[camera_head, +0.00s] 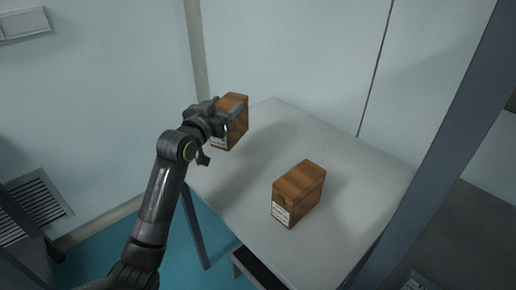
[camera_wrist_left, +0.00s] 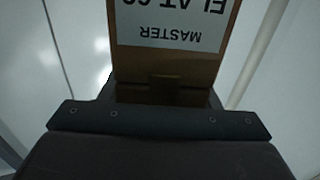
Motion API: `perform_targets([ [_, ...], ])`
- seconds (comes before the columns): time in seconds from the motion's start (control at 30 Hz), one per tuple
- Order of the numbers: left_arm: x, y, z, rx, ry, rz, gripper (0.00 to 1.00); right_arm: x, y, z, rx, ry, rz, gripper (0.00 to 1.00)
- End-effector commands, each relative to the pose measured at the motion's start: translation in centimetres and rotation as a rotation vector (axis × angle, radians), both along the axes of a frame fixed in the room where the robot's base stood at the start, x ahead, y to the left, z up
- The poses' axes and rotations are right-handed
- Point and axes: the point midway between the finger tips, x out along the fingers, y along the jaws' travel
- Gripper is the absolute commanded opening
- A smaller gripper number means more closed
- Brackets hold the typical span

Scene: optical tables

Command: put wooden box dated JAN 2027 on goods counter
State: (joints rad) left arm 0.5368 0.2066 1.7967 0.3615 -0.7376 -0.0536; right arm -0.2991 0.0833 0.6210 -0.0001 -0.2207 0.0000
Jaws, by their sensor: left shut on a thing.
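My left gripper (camera_head: 222,116) is shut on a brown wooden box (camera_head: 236,124) at the far left corner of the grey table. The held box also fills the top of the left wrist view (camera_wrist_left: 172,64), with a white label showing "MASTER" upside down and part of another line. No date is readable on it. Whether it touches the table top I cannot tell. A second wooden box (camera_head: 299,191) with a white label on its front stands on the table, to the right and nearer. Its label is too small to read. My right gripper is not in view.
The grey table (camera_head: 285,255) has bare surface around the second box. A dark post (camera_head: 430,150) rises along the table's right side. A pale wall (camera_head: 300,50) stands behind. A dark vented unit (camera_head: 35,200) is at the left.

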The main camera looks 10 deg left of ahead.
Motion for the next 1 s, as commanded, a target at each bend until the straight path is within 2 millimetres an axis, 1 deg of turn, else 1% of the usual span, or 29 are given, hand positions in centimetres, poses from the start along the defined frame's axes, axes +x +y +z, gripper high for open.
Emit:
perform_targets([
  [0.03,0.0,0.0,-0.9,-0.002,0.001,0.0,0.0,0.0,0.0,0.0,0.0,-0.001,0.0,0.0],
  [0.1,0.0,0.0,-1.8,-0.001,-0.002,-0.001,0.0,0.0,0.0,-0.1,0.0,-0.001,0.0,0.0],
  [0.27,-0.1,0.0,-3.1,-0.001,-0.002,-0.001,0.0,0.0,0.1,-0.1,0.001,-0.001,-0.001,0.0],
  [0.4,-0.1,0.0,-5.5,-0.002,0.0,0.0,0.0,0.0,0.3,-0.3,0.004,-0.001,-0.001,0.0],
  [0.53,-0.1,0.0,-7.2,-0.001,-0.002,-0.001,0.0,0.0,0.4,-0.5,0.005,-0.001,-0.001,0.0],
  [0.63,-0.1,0.0,-7.6,0.001,-0.005,0.0,0.0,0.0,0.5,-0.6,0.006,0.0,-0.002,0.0],
  [0.87,-0.1,0.0,-7.6,0.0,-0.006,0.0,0.0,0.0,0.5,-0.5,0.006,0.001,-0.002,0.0],
  [0.97,-0.1,0.0,-7.9,0.001,-0.005,-0.001,0.0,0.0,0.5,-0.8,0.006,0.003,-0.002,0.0],
  [1.0,-0.1,0.0,-8.0,0.002,-0.001,0.0,0.6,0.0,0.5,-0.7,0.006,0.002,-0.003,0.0],
])
